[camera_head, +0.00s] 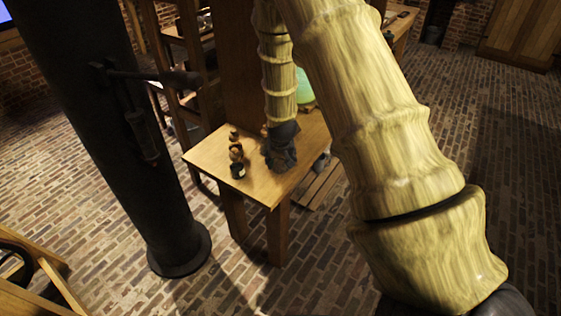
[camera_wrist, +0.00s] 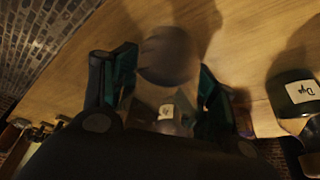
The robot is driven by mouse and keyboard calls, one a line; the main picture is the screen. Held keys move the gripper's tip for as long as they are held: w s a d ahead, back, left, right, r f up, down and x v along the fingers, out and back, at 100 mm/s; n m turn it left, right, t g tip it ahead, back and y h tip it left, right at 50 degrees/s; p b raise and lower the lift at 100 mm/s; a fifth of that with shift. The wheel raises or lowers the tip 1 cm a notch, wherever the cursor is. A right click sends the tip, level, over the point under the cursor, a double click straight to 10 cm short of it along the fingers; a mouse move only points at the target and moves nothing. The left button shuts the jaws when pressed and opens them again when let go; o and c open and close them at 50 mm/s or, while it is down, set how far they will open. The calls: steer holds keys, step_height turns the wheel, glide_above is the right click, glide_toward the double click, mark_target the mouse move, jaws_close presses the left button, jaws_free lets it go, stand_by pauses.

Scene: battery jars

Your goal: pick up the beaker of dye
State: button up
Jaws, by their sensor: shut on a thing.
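A dark vessel labelled "Dye" (camera_wrist: 293,92) stands at the right of the wrist view, outside my fingers. My gripper (camera_wrist: 166,85) has its green-lined fingers on either side of a clear vessel (camera_wrist: 158,98) with a dark round top and a small white label, too blurred to read. The gripper is shut on this clear vessel. In the head view my gripper (camera_head: 281,148) points down at the wooden table, and the vessel in it is hidden. I cannot tell whether it touches the table.
Several small vessels (camera_head: 236,153) stand in a row on the wooden table (camera_head: 208,157), left of my gripper. A green rounded thing (camera_head: 304,88) is behind my arm. A thick black column (camera_head: 120,130) rises at the left. The brick floor in front is mostly clear.

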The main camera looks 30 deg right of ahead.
steer(key=shift+r, duration=0.2)
steer(key=shift+r, duration=1.4)
steer(key=shift+s+r+b, duration=0.15)
steer(key=shift+s+b, duration=0.05)
steer(key=shift+b, duration=0.15)
steer(key=shift+s+a+r+b, duration=0.25)
steer(key=shift+s+a, duration=0.3)
steer(key=shift+s, duration=1.95)
steer(key=shift+s+a+r+b, duration=0.3)
steer(key=shift+s+a, duration=0.25)
steer(key=shift+s, duration=2)
steer(key=shift+s+a+r+b, duration=0.25)
steer(key=shift+s+a, duration=0.3)
steer(key=shift+s, duration=1.95)
steer(key=shift+c, duration=0.2)
